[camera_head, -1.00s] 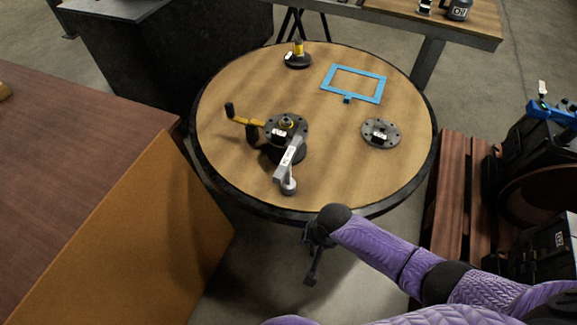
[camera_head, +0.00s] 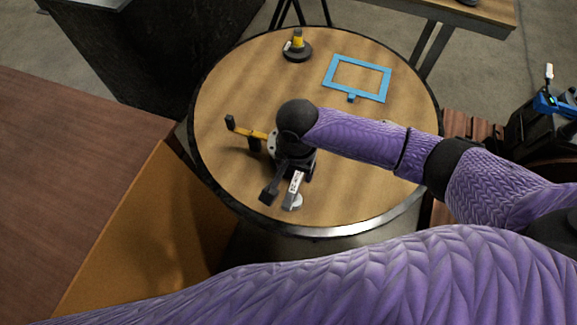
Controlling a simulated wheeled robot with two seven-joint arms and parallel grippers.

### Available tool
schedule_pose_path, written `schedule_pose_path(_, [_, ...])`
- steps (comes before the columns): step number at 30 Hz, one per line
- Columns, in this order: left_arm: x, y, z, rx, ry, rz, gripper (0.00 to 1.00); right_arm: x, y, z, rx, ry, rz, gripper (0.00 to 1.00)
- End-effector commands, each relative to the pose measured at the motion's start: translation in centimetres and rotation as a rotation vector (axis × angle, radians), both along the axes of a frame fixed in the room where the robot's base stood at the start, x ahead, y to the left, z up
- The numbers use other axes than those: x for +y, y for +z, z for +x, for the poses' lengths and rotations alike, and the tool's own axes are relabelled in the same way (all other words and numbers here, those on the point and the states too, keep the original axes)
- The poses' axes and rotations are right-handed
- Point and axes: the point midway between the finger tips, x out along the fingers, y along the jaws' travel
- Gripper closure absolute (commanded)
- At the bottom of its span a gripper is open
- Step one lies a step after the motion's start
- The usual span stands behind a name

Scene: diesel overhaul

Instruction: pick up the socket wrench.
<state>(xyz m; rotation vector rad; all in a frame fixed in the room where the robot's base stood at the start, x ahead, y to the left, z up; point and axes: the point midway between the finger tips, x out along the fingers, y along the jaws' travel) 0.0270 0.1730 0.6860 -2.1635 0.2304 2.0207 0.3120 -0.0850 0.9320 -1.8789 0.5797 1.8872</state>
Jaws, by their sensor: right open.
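The grey socket wrench (camera_head: 296,184), with a white label and a round end, lies on the round wooden table (camera_head: 235,95) near its front edge. Its far part is hidden by my right gripper. My right gripper (camera_head: 286,187) is open above the table, over the wrench's far part; one dark finger shows just left of the wrench. I cannot tell whether it touches the wrench. My left gripper is not in view.
A yellow crank (camera_head: 255,134) with a dark handle lies left of my gripper, partly hidden. A blue frame (camera_head: 388,82) and a black-and-yellow part (camera_head: 298,46) are at the back. A brown-topped cabinet (camera_head: 70,150) stands left.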

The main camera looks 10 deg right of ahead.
Motion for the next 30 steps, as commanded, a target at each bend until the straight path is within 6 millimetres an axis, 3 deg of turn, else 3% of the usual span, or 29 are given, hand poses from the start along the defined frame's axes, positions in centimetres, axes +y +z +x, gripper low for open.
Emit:
schedule_pose_path(15, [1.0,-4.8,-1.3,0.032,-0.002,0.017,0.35,-0.4,-9.3,0.1,0.001,0.001,-0.001,0.29])
schedule_pose_path(24, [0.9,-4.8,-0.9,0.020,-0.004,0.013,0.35,-0.4,-10.0,0.1,-0.001,0.001,0.001,0.29])
schedule_pose_path(30, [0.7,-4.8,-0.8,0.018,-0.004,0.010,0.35,-0.4,-9.9,0.1,-0.001,0.001,0.001,0.70])
